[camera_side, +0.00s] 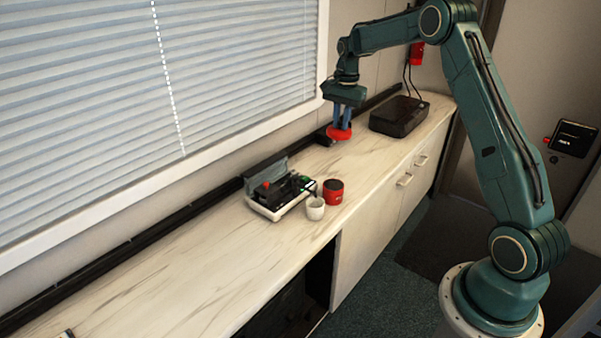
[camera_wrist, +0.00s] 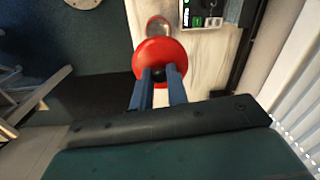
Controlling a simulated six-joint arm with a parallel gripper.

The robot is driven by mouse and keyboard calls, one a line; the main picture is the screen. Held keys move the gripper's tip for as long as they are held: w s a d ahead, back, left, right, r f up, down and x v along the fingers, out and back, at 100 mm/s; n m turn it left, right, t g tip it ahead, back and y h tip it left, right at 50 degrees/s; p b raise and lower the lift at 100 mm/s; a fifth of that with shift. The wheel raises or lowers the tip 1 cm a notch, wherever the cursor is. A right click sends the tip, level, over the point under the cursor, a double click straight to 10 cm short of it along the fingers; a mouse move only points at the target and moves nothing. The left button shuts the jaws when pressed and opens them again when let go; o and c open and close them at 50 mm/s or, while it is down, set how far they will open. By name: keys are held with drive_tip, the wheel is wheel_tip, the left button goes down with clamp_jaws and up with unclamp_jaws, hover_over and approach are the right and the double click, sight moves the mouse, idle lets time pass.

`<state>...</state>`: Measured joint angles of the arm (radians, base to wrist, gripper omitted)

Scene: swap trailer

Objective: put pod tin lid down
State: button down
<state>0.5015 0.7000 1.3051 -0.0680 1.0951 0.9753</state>
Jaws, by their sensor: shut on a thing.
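My gripper (camera_side: 342,116) is shut on the red tin lid (camera_side: 339,133) and holds it at the far part of the counter. The side view does not show clearly whether the lid touches the counter. In the wrist view the red lid (camera_wrist: 158,58) lies at the tips of my blue fingers (camera_wrist: 159,76), which grip a dark knob at its middle. The red pod tin (camera_side: 333,192) stands on the counter nearer the side camera, with a dark top, apart from the lid. In the wrist view the lid hides part of what lies beyond it.
A small pale cup (camera_side: 315,209) stands beside the tin. A white and black machine with a raised flap (camera_side: 277,188) is left of them. A black box (camera_side: 398,116) lies right of my gripper.

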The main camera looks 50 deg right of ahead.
drive_tip(key=shift+w+a+f, duration=0.1)
drive_tip(key=shift+a+f, duration=0.05)
drive_tip(key=shift+a, duration=0.4)
drive_tip(key=w+a+f, duration=0.1)
drive_tip(key=a+f, duration=0.2)
drive_tip(key=a, duration=0.7)
hover_over(294, 235)
wheel_tip(294, 235, down, 2)
drive_tip(key=shift+g, duration=0.4)
drive_tip(key=shift+w+f, duration=0.1)
drive_tip(key=shift+f, duration=10)
drive_tip(key=shift+f, duration=0.15)
drive_tip(key=c, duration=1.4)
unclamp_jaws()
